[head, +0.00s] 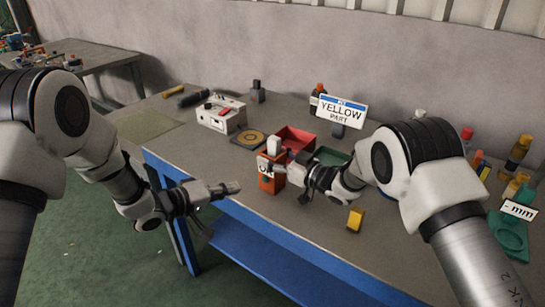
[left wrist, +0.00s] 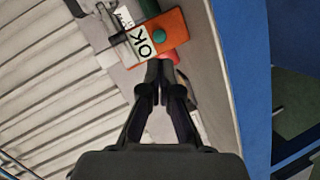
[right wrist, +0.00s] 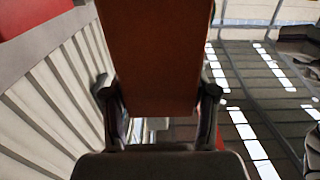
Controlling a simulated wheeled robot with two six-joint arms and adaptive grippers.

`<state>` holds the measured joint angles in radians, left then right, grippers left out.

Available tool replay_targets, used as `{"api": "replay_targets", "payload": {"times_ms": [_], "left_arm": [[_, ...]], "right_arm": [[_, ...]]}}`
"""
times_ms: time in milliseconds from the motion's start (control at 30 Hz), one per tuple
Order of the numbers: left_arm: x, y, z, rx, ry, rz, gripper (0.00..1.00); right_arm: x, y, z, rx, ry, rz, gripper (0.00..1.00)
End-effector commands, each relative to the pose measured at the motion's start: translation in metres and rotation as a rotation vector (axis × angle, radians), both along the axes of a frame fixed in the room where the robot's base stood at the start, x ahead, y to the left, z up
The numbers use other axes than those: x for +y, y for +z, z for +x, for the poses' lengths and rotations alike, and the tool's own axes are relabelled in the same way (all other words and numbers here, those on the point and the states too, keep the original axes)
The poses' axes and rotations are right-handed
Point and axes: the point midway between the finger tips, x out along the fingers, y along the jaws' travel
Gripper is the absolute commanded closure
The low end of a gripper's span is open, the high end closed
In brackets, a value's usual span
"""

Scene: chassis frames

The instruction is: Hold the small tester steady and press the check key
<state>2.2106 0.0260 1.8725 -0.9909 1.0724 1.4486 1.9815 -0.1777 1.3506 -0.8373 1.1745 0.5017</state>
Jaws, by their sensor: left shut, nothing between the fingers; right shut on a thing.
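The small tester is an orange box (head: 268,184) near the table's front edge, with a white panel on top in the head view. The left wrist view shows its orange face (left wrist: 176,27), a white panel reading OK (left wrist: 143,44) and a round green key (left wrist: 158,36). My right gripper (head: 287,167) is shut on the tester; its orange body (right wrist: 155,55) fills the space between the fingers in the right wrist view. My left gripper (head: 236,187) is shut and empty, its tips (left wrist: 158,68) pointing at the tester, close to the key. I cannot tell whether they touch.
A red bin (head: 296,136) and a green bin (head: 331,156) stand behind the tester. A white box with controls (head: 221,114) is at the back left. A yellow block (head: 355,219) lies right of my right gripper. A YELLOW PART sign (head: 341,113) stands at the back.

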Motion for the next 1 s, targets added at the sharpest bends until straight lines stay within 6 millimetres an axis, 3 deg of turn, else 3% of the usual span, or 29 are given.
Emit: {"api": "replay_targets", "payload": {"times_ms": [267, 400, 533, 633, 767, 1000], "left_arm": [[0.000, -0.001, 0.000, 0.010, 0.005, -0.004, 1.00], [0.005, -0.025, -0.007, 0.145, 0.020, 0.044, 1.00], [0.005, -0.051, -0.026, 0.306, 0.000, 0.246, 1.00], [-0.001, -0.039, -0.031, 0.294, -0.037, 0.422, 1.00], [-0.006, -0.027, -0.028, 0.265, -0.045, 0.431, 1.00], [-0.006, -0.026, -0.028, 0.264, -0.045, 0.428, 1.00]], "right_arm": [[0.000, 0.001, 0.000, -0.001, 0.000, 0.000, 0.85], [0.000, 0.001, 0.000, -0.001, 0.000, 0.000, 0.85], [0.000, 0.001, 0.000, -0.001, 0.000, 0.001, 0.85], [0.000, 0.000, 0.000, -0.001, 0.000, 0.001, 0.85], [0.000, 0.000, 0.000, -0.001, 0.000, 0.001, 0.85], [0.000, 0.000, 0.000, -0.001, 0.000, 0.001, 0.85]]}}
